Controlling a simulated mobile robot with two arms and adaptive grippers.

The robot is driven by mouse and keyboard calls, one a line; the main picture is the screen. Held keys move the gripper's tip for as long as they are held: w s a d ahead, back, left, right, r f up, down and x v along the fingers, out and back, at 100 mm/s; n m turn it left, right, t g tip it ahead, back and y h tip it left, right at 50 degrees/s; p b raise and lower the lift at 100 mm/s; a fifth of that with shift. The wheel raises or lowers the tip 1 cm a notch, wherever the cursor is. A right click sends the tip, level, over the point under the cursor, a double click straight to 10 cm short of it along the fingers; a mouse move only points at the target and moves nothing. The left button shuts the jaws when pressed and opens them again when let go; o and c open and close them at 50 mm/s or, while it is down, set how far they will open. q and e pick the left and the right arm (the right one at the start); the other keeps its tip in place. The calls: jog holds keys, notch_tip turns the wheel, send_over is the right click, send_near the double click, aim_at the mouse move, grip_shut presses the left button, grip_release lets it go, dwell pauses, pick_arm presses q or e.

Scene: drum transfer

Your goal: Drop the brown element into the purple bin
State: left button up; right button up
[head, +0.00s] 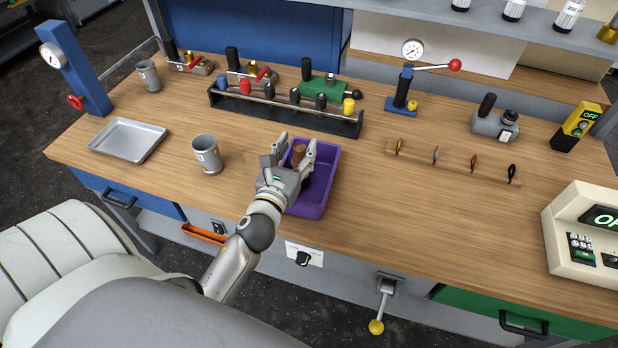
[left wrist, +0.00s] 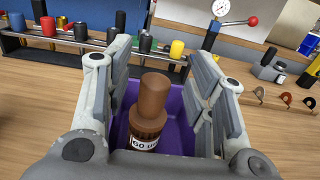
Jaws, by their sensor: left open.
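The brown element (left wrist: 149,112) is a brown cylinder with a wider ridged base and a white label. In the left wrist view it stands between my open fingers, with a gap on each side, and the purple bin (left wrist: 180,133) is around and below it. In the head view the purple bin (head: 318,190) sits on the wooden table near its front edge, and the top of the brown element (head: 299,152) shows between the fingers. My left gripper (head: 296,150) is open over the bin. Whether the element rests on the bin floor is hidden. My right gripper is not in view.
A rack (head: 285,113) with black, red and yellow pieces stands behind the bin. A grey mug (head: 207,155) and a metal tray (head: 128,140) are to the left. A wooden strip with hooks (head: 450,164) lies to the right. The table front right of the bin is clear.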

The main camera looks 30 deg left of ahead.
pick_arm(q)
jog(key=shift+v, duration=2.6)
